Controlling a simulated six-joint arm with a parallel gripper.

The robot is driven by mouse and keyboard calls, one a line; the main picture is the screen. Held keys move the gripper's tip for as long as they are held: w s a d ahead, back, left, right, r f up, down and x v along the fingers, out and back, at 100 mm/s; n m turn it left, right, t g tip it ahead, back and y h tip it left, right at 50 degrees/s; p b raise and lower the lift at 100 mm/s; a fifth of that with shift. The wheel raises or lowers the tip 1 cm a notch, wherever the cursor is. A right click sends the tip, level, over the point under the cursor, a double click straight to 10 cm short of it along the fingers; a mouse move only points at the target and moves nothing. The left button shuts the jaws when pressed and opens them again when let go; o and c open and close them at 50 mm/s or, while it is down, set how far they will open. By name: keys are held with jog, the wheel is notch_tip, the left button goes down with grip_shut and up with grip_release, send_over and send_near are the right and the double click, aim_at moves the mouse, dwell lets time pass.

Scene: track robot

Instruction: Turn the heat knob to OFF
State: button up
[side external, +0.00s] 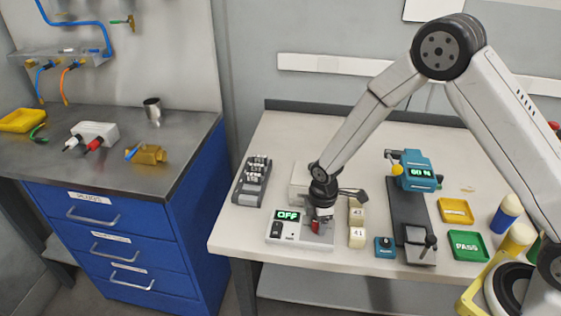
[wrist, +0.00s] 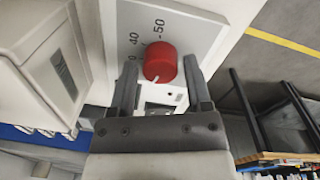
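The red heat knob (wrist: 160,62) sits on a grey dial plate (wrist: 125,14) with printed numbers, 40 and 50 among them. A white line on the knob points toward the bottom of the wrist view, slightly left. My gripper (wrist: 165,72) is open, with one finger on each side of the knob and a small gap showing at each. In the side view my gripper (side external: 320,207) points down at the heater unit (side external: 286,237), and only a little of the red knob (side external: 316,227) shows below it. The unit's display (side external: 288,215) reads OFF in green.
Cream blocks (side external: 356,237) stand just right of the unit. A dark rack (side external: 251,183) is to its left. A teal device (side external: 418,172) reading 60 stands farther right, near yellow (side external: 456,211) and green (side external: 467,246) trays. The table's front left is clear.

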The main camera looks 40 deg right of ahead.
jog(key=shift+o, duration=0.6)
jog(key=shift+r, duration=0.15)
jog(key=shift+s+r, duration=0.15)
jog(key=shift+r, duration=3.6)
jog(key=shift+s+r, duration=0.1)
jog(key=s+d+r+m+t, duration=0.1)
jog(key=s+d+r+m, duration=0.2)
jog(key=s+m, duration=0.3)
jog(key=s+d+r+m+t, duration=0.1)
jog(key=s+d+r+m, duration=0.2)
jog(key=s+m, duration=0.4)
jog(key=shift+v, duration=0.85)
